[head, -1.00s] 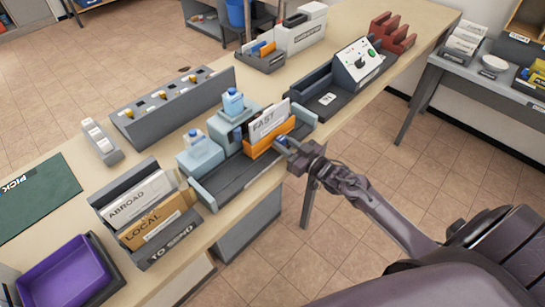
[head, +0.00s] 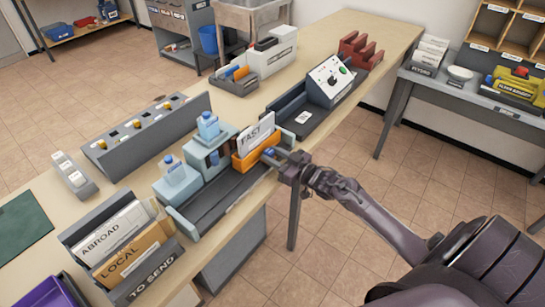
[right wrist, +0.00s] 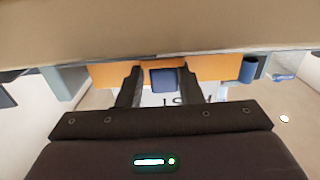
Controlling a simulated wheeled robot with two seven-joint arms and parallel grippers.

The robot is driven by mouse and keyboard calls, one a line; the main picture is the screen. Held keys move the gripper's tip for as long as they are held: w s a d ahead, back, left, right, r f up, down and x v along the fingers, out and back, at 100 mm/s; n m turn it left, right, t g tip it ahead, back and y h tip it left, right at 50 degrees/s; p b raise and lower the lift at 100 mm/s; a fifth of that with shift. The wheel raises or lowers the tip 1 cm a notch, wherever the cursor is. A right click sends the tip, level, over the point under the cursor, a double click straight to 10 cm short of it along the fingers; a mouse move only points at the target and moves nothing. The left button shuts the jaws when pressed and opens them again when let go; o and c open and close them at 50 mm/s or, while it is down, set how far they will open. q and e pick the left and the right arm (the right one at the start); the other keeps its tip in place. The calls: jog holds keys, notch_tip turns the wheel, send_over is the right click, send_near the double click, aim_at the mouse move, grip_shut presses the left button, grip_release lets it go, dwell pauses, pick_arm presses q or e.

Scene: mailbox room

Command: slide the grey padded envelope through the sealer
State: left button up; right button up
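A pale grey envelope marked FAST (head: 257,131) stands upright in an orange carrier (head: 242,163) on the track of the light blue machine (head: 212,157), at the track's right part. The carrier has a small blue knob (head: 268,152) on its front. My right gripper (head: 281,158) is at this knob. In the right wrist view the knob (right wrist: 162,80) lies between the two fingers (right wrist: 161,74), with narrow gaps on both sides; the orange carrier (right wrist: 215,72) is behind it. My left gripper is not in view.
A dark machine with a white control panel (head: 328,77) stands beyond the track. A grey switch panel (head: 150,135) is behind. Floor is open right of the table.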

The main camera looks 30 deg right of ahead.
jog(key=o, duration=0.3)
jog(key=shift+d, duration=0.15)
jog(key=shift+s+f, duration=0.15)
jog(key=shift+s, duration=0.25)
jog(key=v, duration=0.7)
jog(key=shift+b, duration=0.45)
jog(key=shift+d, duration=0.15)
